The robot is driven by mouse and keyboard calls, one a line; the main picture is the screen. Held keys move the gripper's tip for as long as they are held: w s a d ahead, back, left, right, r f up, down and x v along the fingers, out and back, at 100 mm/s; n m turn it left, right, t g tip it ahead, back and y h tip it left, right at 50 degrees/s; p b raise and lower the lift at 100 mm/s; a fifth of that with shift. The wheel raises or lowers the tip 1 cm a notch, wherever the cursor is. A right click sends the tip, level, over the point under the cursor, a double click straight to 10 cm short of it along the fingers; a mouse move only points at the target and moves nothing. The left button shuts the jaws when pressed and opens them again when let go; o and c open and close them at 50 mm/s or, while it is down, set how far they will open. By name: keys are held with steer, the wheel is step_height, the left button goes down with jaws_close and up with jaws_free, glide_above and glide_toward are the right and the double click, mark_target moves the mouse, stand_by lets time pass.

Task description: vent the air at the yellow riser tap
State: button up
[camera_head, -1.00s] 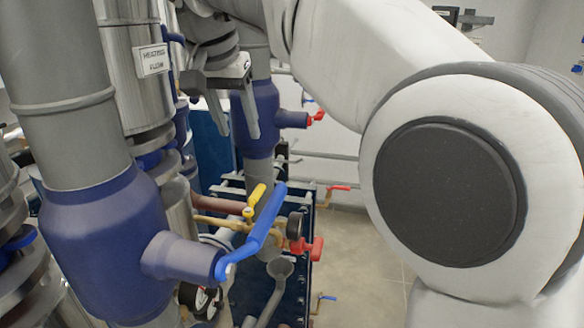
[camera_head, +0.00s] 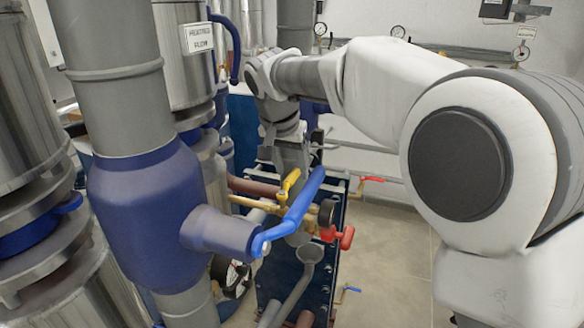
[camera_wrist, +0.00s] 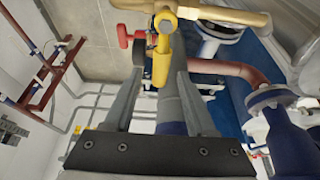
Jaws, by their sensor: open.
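The yellow riser tap (camera_head: 289,183) sits on a brass pipe behind the blue lever, in the middle of the head view. In the wrist view its yellow handle (camera_wrist: 161,62) is near the top centre, with the brass fitting above it. My gripper (camera_wrist: 160,80) is open, one finger on each side of the lower end of the handle. I cannot tell whether either finger touches it. In the head view my gripper (camera_head: 291,158) points down just above and behind the tap, and its fingertips are partly hidden.
A long blue lever (camera_head: 295,212) slants in front of the tap from a blue insulated pipe (camera_head: 150,220). Red handles (camera_head: 338,236) and a dark round gauge sit close to its right. Clear floor (camera_head: 385,250) lies at the right.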

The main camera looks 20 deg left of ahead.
steer(key=shift+w+f, duration=0.1)
steer(key=shift+f, duration=0.2)
jaws_close()
stand_by(1.3)
